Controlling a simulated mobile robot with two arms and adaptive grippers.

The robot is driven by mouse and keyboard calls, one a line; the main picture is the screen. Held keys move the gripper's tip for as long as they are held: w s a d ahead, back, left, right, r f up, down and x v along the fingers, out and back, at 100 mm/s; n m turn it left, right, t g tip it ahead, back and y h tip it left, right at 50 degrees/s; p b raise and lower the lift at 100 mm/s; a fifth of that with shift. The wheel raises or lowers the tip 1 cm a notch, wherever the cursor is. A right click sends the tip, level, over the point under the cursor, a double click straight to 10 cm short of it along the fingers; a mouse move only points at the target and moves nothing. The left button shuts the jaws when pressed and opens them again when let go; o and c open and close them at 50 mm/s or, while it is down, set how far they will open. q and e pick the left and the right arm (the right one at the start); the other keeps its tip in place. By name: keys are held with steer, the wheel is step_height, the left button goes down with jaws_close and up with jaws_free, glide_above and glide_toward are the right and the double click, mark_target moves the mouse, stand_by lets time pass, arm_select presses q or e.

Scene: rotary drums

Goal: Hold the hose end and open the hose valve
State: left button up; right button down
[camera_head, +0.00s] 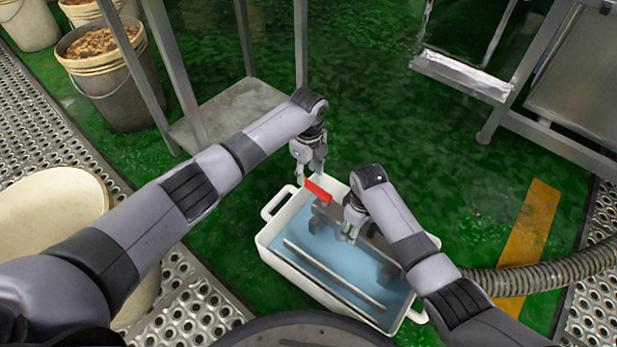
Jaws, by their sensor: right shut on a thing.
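A red valve handle (318,190) shows above a white tub (290,262) in the middle of the view. Below it, a grey metal hose end (326,214) lies over the tub, partly hidden by my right gripper. My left gripper (309,172) is above the tub's far side, with its fingers apart at the upper left end of the red handle. I cannot tell whether they touch it. My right gripper (350,232) points down, shut on the grey hose end, to the lower right of the handle.
A ribbed hose (550,274) runs in from the right. A metal frame table (235,108) stands behind on the left, near buckets (105,75).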

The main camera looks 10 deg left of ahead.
mark_target(308, 182)
arm_select(q)
step_height(308, 182, up, 8)
steer(key=shift+r, duration=0.15)
arm_select(e)
steer(key=shift+s+f, duration=0.2)
steer(key=shift+f, duration=0.05)
steer(key=c, duration=1.1)
jaws_free()
steer(key=o, duration=0.7)
steer(key=shift+w+r, duration=0.15)
arm_select(q)
steer(key=shift+r, duration=0.1)
arm_select(e)
steer(key=shift+r, duration=0.1)
arm_select(q)
steer(key=shift+r+p, duration=0.5)
steer(key=shift+p, duration=0.2)
arm_select(e)
steer(key=shift+r, duration=0.25)
steer(key=shift+o, duration=0.3)
